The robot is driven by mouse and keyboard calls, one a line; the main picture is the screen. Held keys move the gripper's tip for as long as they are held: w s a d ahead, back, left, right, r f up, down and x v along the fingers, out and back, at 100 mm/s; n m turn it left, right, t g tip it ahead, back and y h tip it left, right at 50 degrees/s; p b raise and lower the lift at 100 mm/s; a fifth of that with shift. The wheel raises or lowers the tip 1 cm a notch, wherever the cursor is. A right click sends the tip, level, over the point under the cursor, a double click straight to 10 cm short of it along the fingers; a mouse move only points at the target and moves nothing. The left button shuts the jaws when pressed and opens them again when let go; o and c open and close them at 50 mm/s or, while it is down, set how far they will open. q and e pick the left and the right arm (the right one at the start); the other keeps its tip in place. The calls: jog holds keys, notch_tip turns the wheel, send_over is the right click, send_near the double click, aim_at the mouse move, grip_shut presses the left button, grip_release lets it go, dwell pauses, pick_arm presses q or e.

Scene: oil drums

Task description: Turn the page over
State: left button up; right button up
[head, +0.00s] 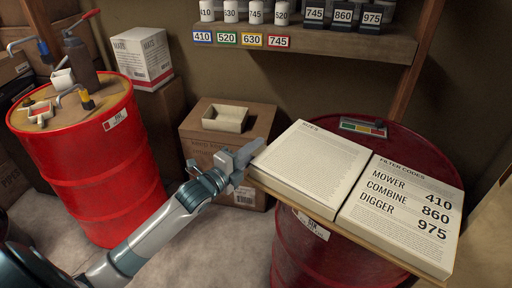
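A thick open book (352,190) lies on a wooden board on top of a red drum at the right. Its left page (312,160) is full of small text. Its right page (405,212) is headed "FILTER CODES" and lists MOWER 410, COMBINE 860 and DIGGER 975. Both pages lie flat. My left gripper (248,158) is just off the left edge of the book, with its tips close to that edge. Whether it touches the book, and how far its fingers are apart, I cannot tell. My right gripper is not in view.
Another red drum (95,165) at the left carries pumps and a bottle. A cardboard box (205,150) with a small tray (226,118) stands behind my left arm. A shelf (340,45) above holds numbered filters. A small coloured gauge (363,127) lies behind the book.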

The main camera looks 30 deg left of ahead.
pick_arm(q)
jog(key=shift+w+d, duration=0.1)
jog(key=shift+w, duration=0.1)
grip_shut()
dwell(1.4)
